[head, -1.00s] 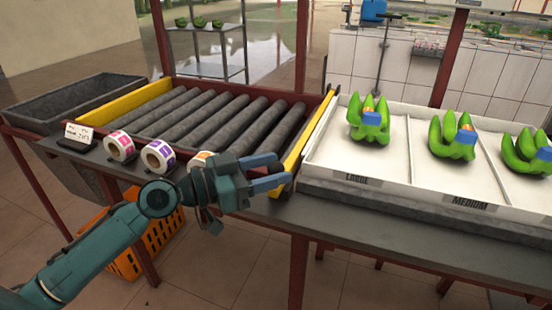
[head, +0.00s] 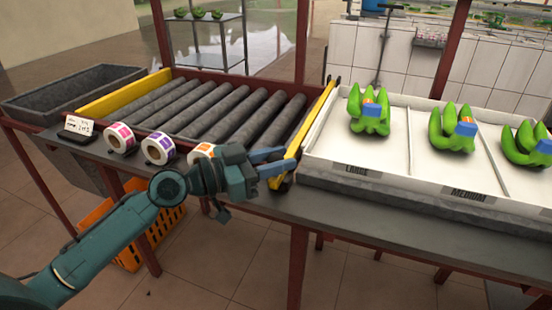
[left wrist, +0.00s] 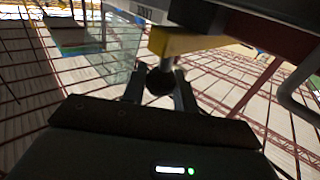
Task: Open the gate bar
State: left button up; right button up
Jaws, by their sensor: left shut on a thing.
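The yellow gate bar (head: 312,128) runs along the right end of the roller conveyor, beside the white sorting tray. My left gripper (head: 286,160) is at the bar's near end, its fingers pointing right. In the left wrist view my left gripper (left wrist: 160,88) is shut on a dark round knob (left wrist: 159,80). The knob joins a short shaft below the yellow bar end (left wrist: 183,43). In the head view the fingers hide most of the knob. My right gripper is in neither view.
Grey rollers (head: 215,112) fill the conveyor left of the bar. The white tray (head: 405,155) at right holds green banana bunches (head: 369,112) in compartments. Label rolls (head: 158,149) and a small card (head: 77,125) line the near edge. An orange crate (head: 150,240) is below.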

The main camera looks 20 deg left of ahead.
pick_arm(q)
grip_shut()
jog(key=shift+r, duration=0.1)
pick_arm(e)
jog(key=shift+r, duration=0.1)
